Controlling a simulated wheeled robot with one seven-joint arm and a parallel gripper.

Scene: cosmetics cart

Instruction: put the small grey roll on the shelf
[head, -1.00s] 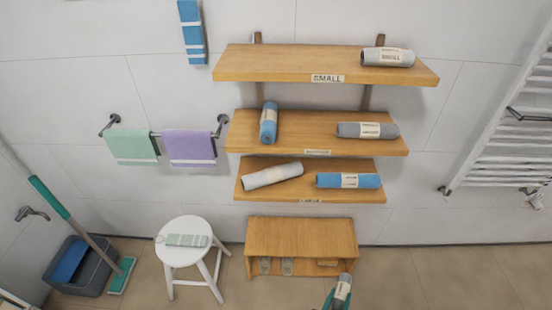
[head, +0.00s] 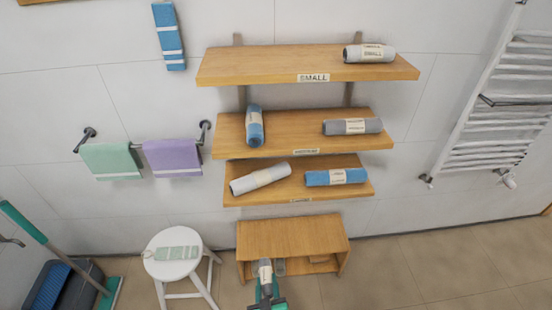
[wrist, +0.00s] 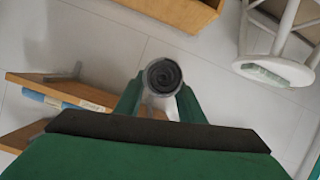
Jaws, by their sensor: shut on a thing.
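My gripper (head: 266,296) is at the bottom of the head view, in front of the low wooden bench. It is shut on a small grey roll (head: 265,271) with a pale label, held roughly upright in the head view. In the wrist view the grey roll (wrist: 162,75) shows end-on, its spiral end between the green fingers. The top wooden shelf (head: 265,65), labelled SMALL, bears another grey roll (head: 369,54) at its right. The middle shelf (head: 290,137) bears a blue roll (head: 254,126) and a grey roll (head: 352,126). The lowest shelf (head: 290,192) bears a whitish roll (head: 260,178) and a blue roll (head: 336,177).
The top shelf is bare on its left and middle. A low wooden bench (head: 292,232) stands below the shelves. A white stool (head: 172,268) with a green cloth stands left. A towel rail with green and purple towels and a radiator (head: 490,100) are on the wall.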

